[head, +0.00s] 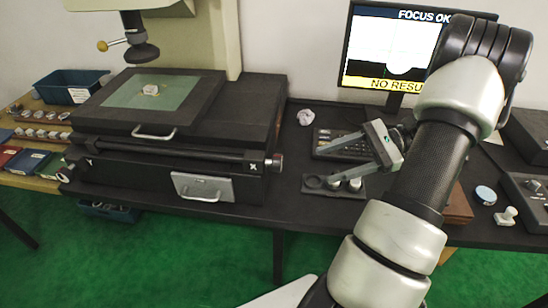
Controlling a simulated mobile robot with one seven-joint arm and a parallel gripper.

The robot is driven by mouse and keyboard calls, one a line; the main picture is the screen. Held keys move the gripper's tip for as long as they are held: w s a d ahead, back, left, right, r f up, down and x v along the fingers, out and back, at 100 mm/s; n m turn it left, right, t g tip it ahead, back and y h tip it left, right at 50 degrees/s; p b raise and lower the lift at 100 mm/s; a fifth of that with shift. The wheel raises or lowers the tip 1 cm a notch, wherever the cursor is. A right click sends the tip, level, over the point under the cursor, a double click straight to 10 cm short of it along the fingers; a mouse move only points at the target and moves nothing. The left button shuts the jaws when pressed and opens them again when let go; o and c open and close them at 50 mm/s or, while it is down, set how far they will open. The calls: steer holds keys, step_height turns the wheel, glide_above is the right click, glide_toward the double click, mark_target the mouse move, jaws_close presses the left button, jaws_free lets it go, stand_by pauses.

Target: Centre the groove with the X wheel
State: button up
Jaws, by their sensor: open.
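The X wheel (275,161) is a small knob at the right front of the dark measuring stage, beside a white X mark. The monitor (418,50) shows "FOCUS OK" at the top and a yellow "NO RESU..." bar, partly hidden by my arm. The groove (400,70) appears on it as a dip low in the white area, right of the visible thin vertical line. A small pale workpiece (150,90) sits on the green glass of the stage (195,97). My gripper (335,160) is open, right of the X wheel and apart from it, its fingers pointing left.
A keyboard (335,144) and a dark holder with round pieces (336,185) lie below and behind my gripper. A crumpled white ball (305,117) lies behind. A control box (525,192) stands far right. A blue bin (70,86) stands left. Bench between wheel and holder looks clear.

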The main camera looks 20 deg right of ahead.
mark_target(274, 163)
steer(key=s+d+f+m+t+y, duration=0.1)
steer(key=s+d+f+m+t, duration=0.1)
steer(key=d+f+m+t, duration=0.3)
steer(key=w+a+b, duration=0.1)
steer(key=w+a, duration=0.4)
steer(key=a, duration=0.2)
steer(key=w+a+r+n+b, duration=0.1)
steer(key=w+a, duration=0.3)
steer(key=a, duration=0.3)
steer(key=shift+w+r+t, duration=0.15)
steer(key=shift+w+t, duration=0.2)
steer(key=shift+t, duration=0.05)
steer(key=shift+a, duration=0.1)
steer(key=c, duration=1.1)
